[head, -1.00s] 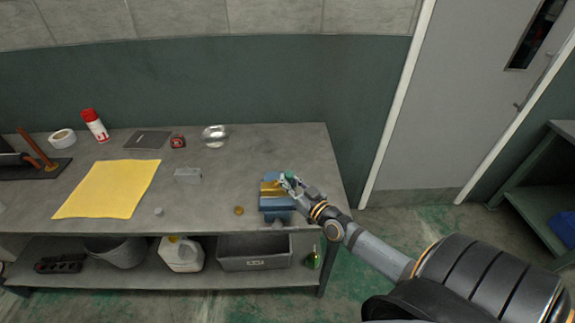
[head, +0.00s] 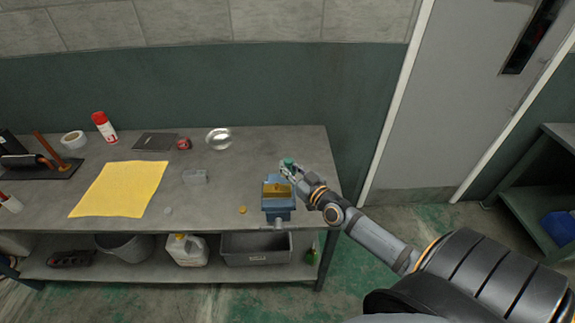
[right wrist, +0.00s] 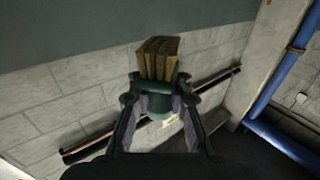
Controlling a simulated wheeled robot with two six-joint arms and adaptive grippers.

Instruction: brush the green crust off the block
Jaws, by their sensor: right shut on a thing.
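A brass-coloured block (head: 277,188) sits in a blue vise (head: 279,207) near the front right of the grey workbench. I cannot make out any green crust on it at this size. My right gripper (head: 291,170) is shut on a brush and holds it just behind and above the block, apart from it. The brush's green part (head: 287,162) shows at the fingertips. In the right wrist view the brush's tan bristles (right wrist: 157,58) stick out beyond the fingers, pointing away from the gripper. My left gripper is not in view.
On the workbench (head: 225,185) lie a yellow cloth (head: 120,190), a small translucent box (head: 194,176), a shiny dish (head: 219,137) and a small brass piece (head: 242,210). A red-capped can (head: 104,128) stands behind.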

